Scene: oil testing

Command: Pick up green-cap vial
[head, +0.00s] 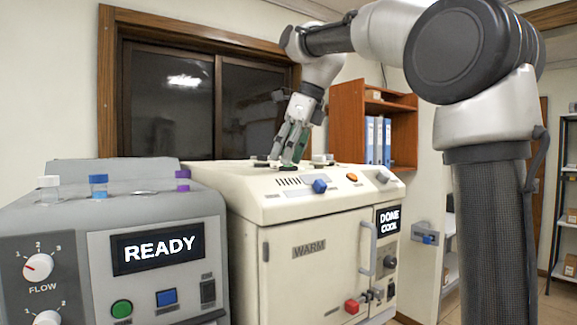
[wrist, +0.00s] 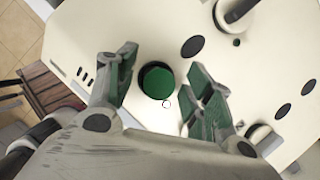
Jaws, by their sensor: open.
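The green-cap vial (wrist: 157,81) shows from above in the wrist view as a round green cap on the cream top of the warming machine. It lies between the two spread fingers of my gripper (wrist: 161,92), which is open and apparently not touching it. In the head view my gripper (head: 288,143) points down onto the top of the cream machine (head: 290,205), toward its back. The vial cannot be made out clearly there, behind or between the fingers. The vial's body below the cap is hidden in the wrist view.
Dark round holes (wrist: 193,46) lie in the top around the vial, and a capped item (wrist: 235,14) stands near the upper edge. A grey machine (head: 155,215) reading READY stands left, with white-, blue- and purple-capped vials on top. A wooden shelf (head: 348,125) stands behind.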

